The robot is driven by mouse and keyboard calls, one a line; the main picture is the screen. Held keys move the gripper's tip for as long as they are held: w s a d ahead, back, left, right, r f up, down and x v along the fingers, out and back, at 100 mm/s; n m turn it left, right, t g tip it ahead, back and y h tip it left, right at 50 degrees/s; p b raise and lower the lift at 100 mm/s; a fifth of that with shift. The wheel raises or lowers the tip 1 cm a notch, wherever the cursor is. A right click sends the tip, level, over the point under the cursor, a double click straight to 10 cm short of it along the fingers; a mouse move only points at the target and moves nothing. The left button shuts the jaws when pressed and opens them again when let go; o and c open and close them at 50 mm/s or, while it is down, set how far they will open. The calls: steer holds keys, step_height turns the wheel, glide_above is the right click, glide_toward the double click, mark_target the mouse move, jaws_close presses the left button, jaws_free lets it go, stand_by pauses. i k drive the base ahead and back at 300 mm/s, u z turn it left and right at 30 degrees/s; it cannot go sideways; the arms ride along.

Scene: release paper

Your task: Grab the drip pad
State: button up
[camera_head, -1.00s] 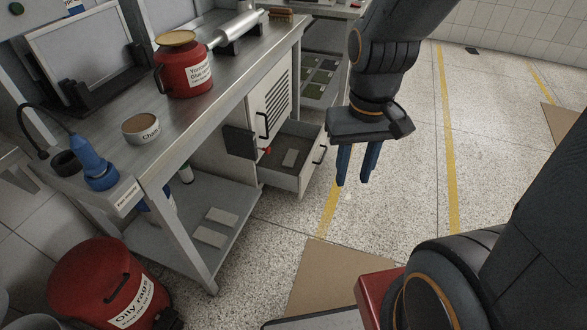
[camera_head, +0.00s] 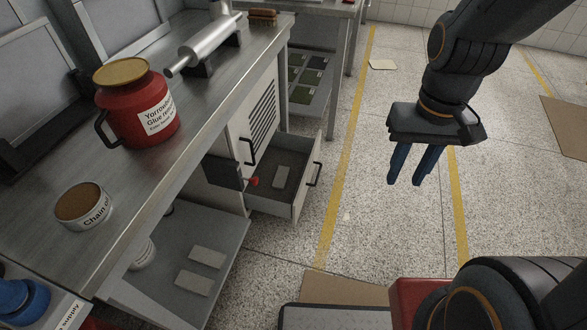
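No item in view is labelled as the drip pad, and I cannot tell which one it is. Flat candidates are a pale sheet (camera_head: 382,65) on the floor at the back, a brown sheet (camera_head: 565,125) on the floor at the right, and dark green pads (camera_head: 297,97) on the shelf under the far table. My gripper (camera_head: 406,181) hangs over open floor, right of the open drawer, fingers pointing down. Its two blue fingers are apart with nothing between them.
The metal bench (camera_head: 140,210) carries a red glue pot (camera_head: 125,125), a round tin (camera_head: 84,207) and a silver cylinder (camera_head: 205,45). The open drawer (camera_head: 310,180) juts into the floor space and holds a grey block (camera_head: 281,176).

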mark_target(280, 179)
steer(key=u, duration=0.25)
steer(key=i, duration=0.9)
steer(key=u, duration=0.5)
